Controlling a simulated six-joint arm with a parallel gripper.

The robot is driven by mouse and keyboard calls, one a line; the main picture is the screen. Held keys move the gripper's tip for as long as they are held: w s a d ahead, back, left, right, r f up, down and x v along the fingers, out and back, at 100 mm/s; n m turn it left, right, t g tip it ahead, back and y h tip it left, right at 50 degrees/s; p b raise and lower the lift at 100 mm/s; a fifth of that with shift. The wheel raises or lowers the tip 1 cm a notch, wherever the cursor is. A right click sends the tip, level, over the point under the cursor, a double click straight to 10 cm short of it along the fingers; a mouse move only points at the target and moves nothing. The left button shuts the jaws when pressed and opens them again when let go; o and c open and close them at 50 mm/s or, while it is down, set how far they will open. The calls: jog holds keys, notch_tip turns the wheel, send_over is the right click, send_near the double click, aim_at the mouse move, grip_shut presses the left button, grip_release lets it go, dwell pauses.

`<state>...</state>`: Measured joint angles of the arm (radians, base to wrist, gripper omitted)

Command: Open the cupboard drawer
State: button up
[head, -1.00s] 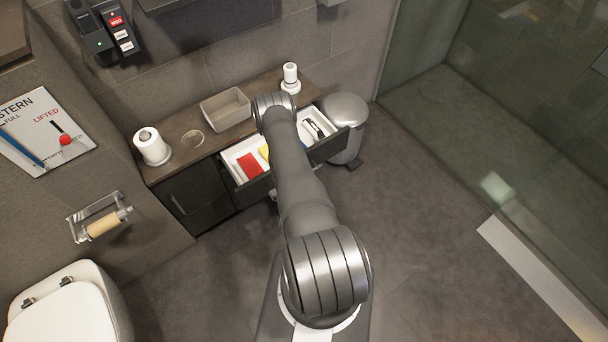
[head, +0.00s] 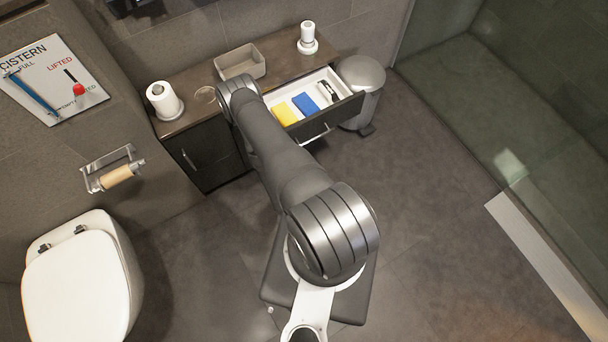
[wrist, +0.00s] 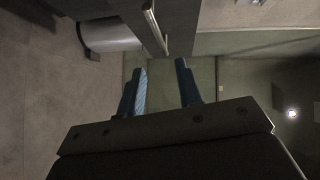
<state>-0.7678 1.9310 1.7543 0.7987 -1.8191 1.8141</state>
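The cupboard drawer (head: 350,101) stands pulled out from the dark vanity cupboard (head: 207,152), with its white inside showing. Its metal bar handle (head: 315,135) is on the dark front. A bar handle on a dark front, which looks like the drawer's, shows in the wrist view (wrist: 155,30). My gripper (wrist: 160,66) is open, its two blue fingers apart with nothing between them. The handle lies beyond the fingertips, apart from them. In the head view my arm hides the gripper and the drawer's left part.
In the drawer lie a yellow block (head: 285,115), a blue block (head: 306,103) and a dark-and-white item (head: 327,91). A metal bin (head: 361,75) stands right of the drawer; it also shows in the wrist view (wrist: 108,35). A toilet (head: 75,285) is at left. Floor in front is clear.

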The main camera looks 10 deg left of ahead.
jog(key=shift+s+r, duration=0.15)
jog(key=shift+s, duration=1)
jog(key=shift+s+r, duration=0.15)
jog(key=shift+s, duration=1)
jog(key=shift+w, duration=0.15)
jog(key=w+f, duration=0.2)
jog(key=w, duration=1.2)
